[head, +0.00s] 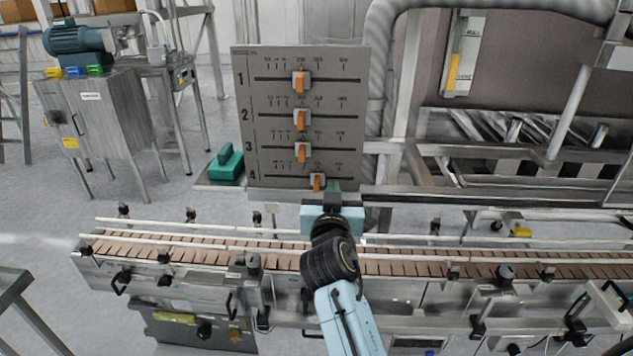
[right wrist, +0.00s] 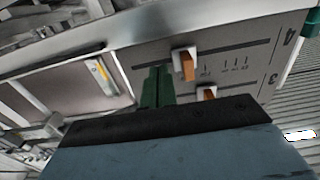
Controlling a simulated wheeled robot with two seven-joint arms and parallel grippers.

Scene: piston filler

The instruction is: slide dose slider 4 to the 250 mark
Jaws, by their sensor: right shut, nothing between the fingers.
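Dose slider 4 (head: 317,182) is the lowest of the orange knobs on the grey dose panel (head: 240,120), in the row marked 4. It sits farther right than the knobs above it. The small scale figures cannot be read clearly, and my right gripper partly covers the right part of row 4. My right gripper (head: 333,187) has its green fingers shut and empty, just right of the knob. In the right wrist view, slider 4 (right wrist: 188,63) shows close beside the closed fingers (right wrist: 157,88); I cannot tell whether they touch.
Slider 1 (head: 299,83), slider 2 (head: 299,119) and slider 3 (head: 301,153) sit above in the same panel. A conveyor (head: 190,247) with rails runs below it. A green block with a handle (head: 226,164) stands left of the panel. A grey pipe (head: 381,80) rises on the right.

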